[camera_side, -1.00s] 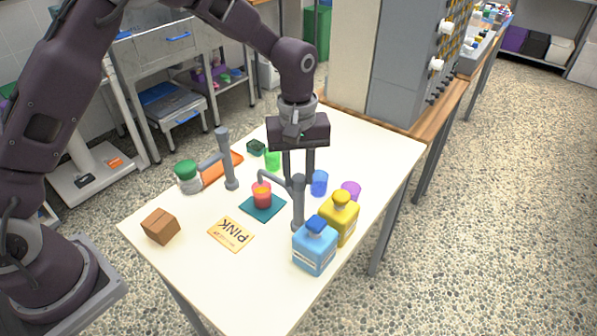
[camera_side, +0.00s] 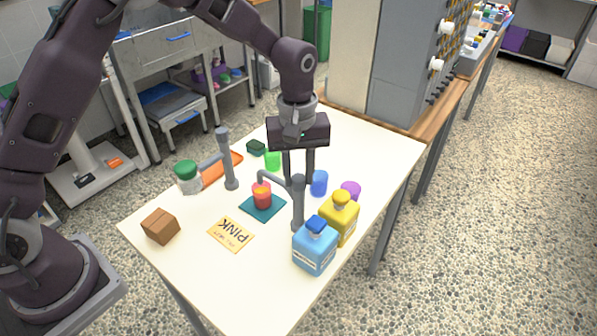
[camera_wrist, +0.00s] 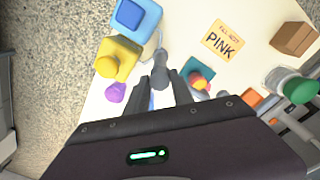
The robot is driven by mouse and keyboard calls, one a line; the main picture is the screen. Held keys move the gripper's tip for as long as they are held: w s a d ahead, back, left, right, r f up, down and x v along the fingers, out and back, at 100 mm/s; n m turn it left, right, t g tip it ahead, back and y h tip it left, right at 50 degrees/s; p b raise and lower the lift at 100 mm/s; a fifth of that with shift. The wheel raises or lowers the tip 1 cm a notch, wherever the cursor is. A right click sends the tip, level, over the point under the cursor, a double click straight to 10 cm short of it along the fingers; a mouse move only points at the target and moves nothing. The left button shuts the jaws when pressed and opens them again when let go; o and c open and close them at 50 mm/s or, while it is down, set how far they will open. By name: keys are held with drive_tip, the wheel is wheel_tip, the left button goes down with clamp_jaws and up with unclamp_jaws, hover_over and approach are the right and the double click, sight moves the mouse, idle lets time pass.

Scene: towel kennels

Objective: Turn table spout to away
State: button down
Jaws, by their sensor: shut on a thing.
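A grey spout post (camera_side: 298,208) stands upright on the white table, its thin arm (camera_side: 272,178) reaching left over a red cup (camera_side: 262,196) on a teal mat (camera_side: 253,212). The post's top (camera_wrist: 160,62) also shows in the wrist view, at the fingertips. My gripper (camera_side: 299,180) points straight down with its two fingers at the top of this post, shut on it; the exact contact is partly hidden.
A blue bottle (camera_side: 315,250) and a yellow bottle (camera_side: 341,220) stand close right of the gripped post. A blue cup (camera_side: 319,183) and a purple cup (camera_side: 351,191) are behind them. A PINK card (camera_side: 231,234) and brown box (camera_side: 160,226) lie front left.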

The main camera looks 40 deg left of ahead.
drive_tip(key=n, duration=0.4)
drive_tip(key=shift+n, duration=0.4)
drive_tip(key=n, duration=0.4)
drive_tip(key=shift+n, duration=0.3)
drive_tip(key=n, duration=0.4)
drive_tip(key=shift+r+n, duration=0.1)
drive_tip(key=shift+n, duration=2.2)
drive_tip(key=c, duration=1.1)
unclamp_jaws()
drive_tip(key=shift+s, duration=0.1)
